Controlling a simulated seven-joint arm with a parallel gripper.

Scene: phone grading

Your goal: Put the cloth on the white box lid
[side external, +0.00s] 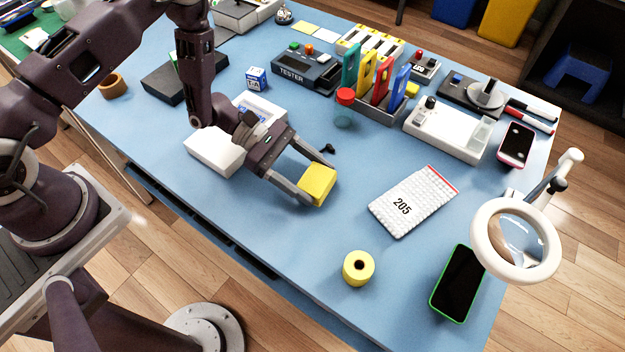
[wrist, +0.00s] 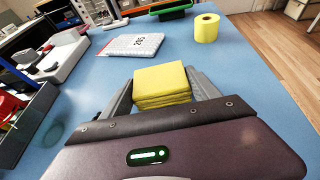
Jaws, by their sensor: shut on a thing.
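The cloth (side external: 319,183) is a yellow folded pad with stacked layers. My gripper (side external: 316,178) is shut on it, with a finger on either side. In the wrist view the cloth (wrist: 162,84) sits between the fingers of my gripper (wrist: 162,92). It is over the blue table; I cannot tell how high. A plain white box or lid (side external: 212,153) lies left of my gripper in the side view, partly hidden by my arm. A second white piece with a blue-marked top (side external: 262,107) lies behind my wrist. I cannot tell which is the lid.
A white bubble pouch marked 205 (side external: 412,201) and a yellow roll (side external: 358,268) lie right of my gripper. A magnifier (side external: 482,240) and a green-edged phone (side external: 457,283) are farther right. A rack with coloured cards (side external: 375,108) stands behind.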

